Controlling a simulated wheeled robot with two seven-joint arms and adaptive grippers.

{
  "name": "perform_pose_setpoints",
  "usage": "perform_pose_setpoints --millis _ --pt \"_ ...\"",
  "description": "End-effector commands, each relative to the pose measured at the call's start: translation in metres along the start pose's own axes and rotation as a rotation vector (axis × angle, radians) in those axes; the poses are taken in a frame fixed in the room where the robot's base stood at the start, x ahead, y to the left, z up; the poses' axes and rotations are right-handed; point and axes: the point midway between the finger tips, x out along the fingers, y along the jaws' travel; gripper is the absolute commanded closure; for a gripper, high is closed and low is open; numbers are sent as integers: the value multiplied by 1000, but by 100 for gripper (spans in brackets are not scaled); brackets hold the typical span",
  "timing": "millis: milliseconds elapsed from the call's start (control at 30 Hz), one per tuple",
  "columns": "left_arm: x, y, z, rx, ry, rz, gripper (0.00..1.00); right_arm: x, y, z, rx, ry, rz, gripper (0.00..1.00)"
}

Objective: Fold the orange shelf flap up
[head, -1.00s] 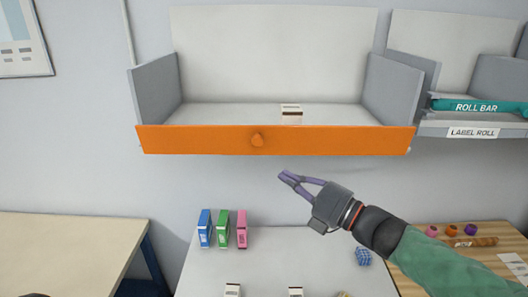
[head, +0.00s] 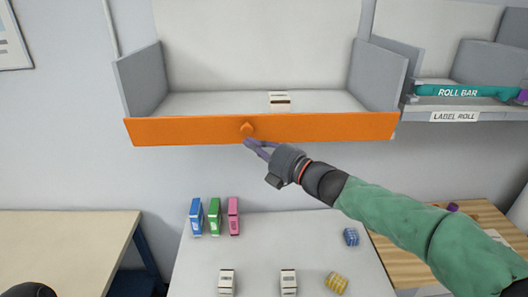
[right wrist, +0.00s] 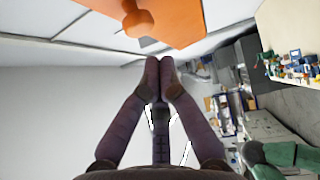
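The orange shelf flap (head: 320,128) runs along the front edge of the grey wall shelf (head: 210,103). It hangs down from that edge, and the shelf floor shows above it. An orange knob (head: 247,128) sits near the middle of the flap. My right gripper (head: 250,145) is just below the knob, at the flap's lower edge. In the right wrist view its fingertips (right wrist: 160,72) are together with nothing between them, and the knob (right wrist: 138,20) is ahead of them. I cannot tell whether they touch the flap.
A small white box (head: 280,102) stands on the shelf. A neighbouring shelf at right holds a teal roll bar (head: 465,91). Below, a white table (head: 260,250) bears blue, green and pink boxes (head: 214,216) and other small items. The wall between is clear.

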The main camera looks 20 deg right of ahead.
Motion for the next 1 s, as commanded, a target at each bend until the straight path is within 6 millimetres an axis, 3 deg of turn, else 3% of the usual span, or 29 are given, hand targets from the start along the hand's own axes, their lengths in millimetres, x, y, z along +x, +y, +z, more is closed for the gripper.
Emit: perform_pose_setpoints --millis 233,733,1000 --pt "-6 2 0 0 0 0 7 14 0 15 1 -1 0 100" --pt "-8 3 0 0 0 0 7 16 1 17 2 0 -1 100" --pt "-29 10 1 0 0 0 7 18 7 20 31 0 -28 100"
